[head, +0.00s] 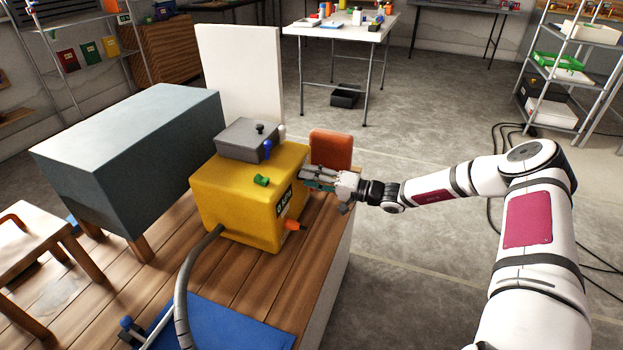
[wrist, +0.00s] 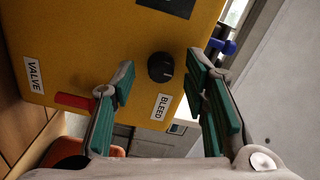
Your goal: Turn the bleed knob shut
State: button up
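The bleed knob (wrist: 161,67) is a round black knob with a pale pointer mark on the yellow machine (head: 230,195), beside a white BLEED label (wrist: 160,106). The yellow machine face (wrist: 90,40) fills much of the wrist view. My gripper (wrist: 161,74) is open, with one green-padded finger on each side of the knob in the picture. Gaps show between knob and fingers; the depth between them is hard to tell. In the head view, my gripper (head: 312,178) is beside the machine's right side, and the knob is hidden.
A red handle (wrist: 73,101) lies near the VALVE label (wrist: 34,75), close to one finger. An orange panel (head: 331,148) stands behind my gripper. A grey box (head: 240,140) with a blue lever (head: 267,148) sits on the machine. An orange fitting (head: 294,225) protrudes in front.

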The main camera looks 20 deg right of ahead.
jog(key=v, duration=1.2)
dwell(0.3)
